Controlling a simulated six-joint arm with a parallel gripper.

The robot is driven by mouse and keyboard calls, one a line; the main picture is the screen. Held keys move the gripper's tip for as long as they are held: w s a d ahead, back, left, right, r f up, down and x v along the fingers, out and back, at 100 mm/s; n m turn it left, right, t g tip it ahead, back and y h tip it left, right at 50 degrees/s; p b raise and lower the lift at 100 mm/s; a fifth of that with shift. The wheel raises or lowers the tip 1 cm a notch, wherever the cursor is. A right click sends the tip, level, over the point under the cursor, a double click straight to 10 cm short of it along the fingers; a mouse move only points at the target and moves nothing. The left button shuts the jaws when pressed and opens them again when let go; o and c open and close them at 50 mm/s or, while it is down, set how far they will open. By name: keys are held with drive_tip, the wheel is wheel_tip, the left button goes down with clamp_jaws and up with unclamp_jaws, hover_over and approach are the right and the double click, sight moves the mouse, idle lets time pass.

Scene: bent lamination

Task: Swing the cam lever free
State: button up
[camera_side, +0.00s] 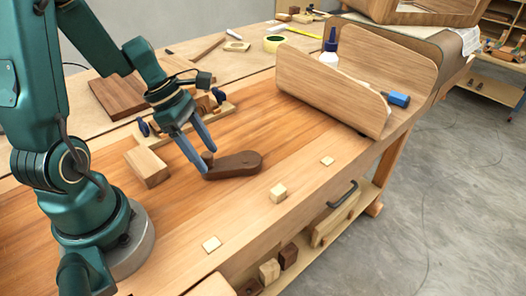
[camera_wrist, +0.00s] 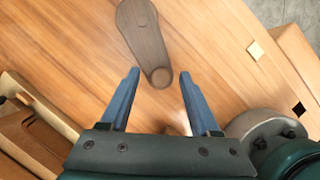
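The cam lever (camera_side: 236,165) is a dark brown wooden piece lying flat on the bench top, with a broad rounded end and a narrower end. In the wrist view the lever (camera_wrist: 143,35) runs from the top edge down toward my gripper (camera_wrist: 158,73). In the side view my gripper (camera_side: 206,158) reaches down to this narrow end. My gripper is open and holds nothing. Whether the fingertips touch the bench is unclear.
A pale wood block (camera_side: 147,167) lies left of my gripper. A wooden fixture with dark knobs (camera_side: 215,112) stands behind it. A bent plywood piece (camera_side: 345,85) stands at the bench's right. Small light squares lie near the front edge. Bare bench top surrounds the lever.

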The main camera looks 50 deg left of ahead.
drive_tip(key=shift+a+r, duration=0.15)
drive_tip(key=shift+r, duration=0.5)
drive_tip(key=shift+v, duration=1.95)
drive_tip(key=shift+s, duration=0.2)
